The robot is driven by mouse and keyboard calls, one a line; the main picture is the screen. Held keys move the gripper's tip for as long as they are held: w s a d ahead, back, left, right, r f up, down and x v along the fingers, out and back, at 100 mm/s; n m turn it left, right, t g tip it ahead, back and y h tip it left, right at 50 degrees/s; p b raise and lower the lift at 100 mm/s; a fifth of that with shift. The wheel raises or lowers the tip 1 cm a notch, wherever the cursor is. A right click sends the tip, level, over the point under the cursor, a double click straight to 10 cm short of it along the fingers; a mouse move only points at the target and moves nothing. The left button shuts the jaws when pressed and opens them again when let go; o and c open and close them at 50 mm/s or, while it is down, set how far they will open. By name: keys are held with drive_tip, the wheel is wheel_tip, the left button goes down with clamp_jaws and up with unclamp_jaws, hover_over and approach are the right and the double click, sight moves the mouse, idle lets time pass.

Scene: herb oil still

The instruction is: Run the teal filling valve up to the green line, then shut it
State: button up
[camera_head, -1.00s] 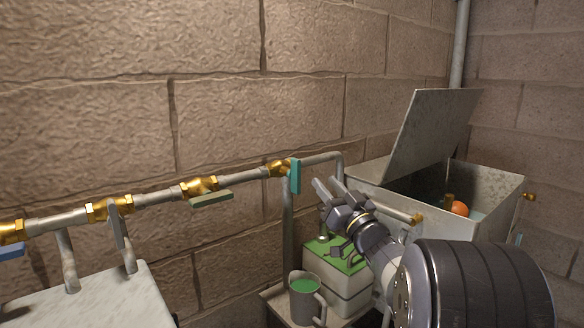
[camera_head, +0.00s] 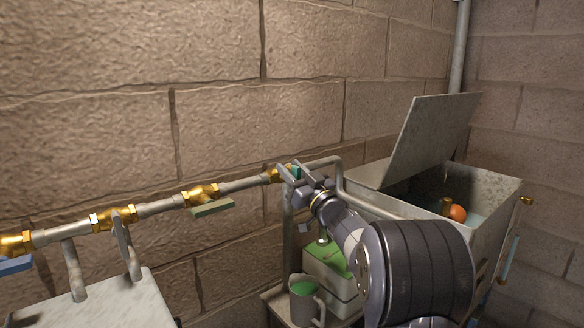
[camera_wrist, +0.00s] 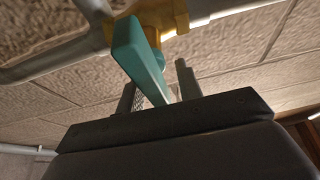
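The teal valve handle (camera_wrist: 142,60) hangs from a brass valve body (camera_wrist: 162,15) in the wrist view. In the head view only a bit of the teal (camera_head: 295,169) shows behind my gripper (camera_head: 287,173). In the wrist view my gripper (camera_wrist: 160,88) has one finger on each side of the handle's lower part. A gap shows between the handle and the right finger, so the fingers are open around it. The pipe from this valve runs right toward a metal tank (camera_head: 493,232). I cannot make out a green line.
Along the pipe sit more brass valves with an olive handle (camera_head: 213,208) and a blue handle (camera_head: 14,265). The tank's lid (camera_head: 430,135) stands open; an orange ball (camera_head: 458,213) is inside. A mug of green liquid (camera_head: 304,288) stands below my arm beside a green-topped box (camera_head: 330,272).

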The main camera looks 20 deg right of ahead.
clamp_jaws()
idle(0.4)
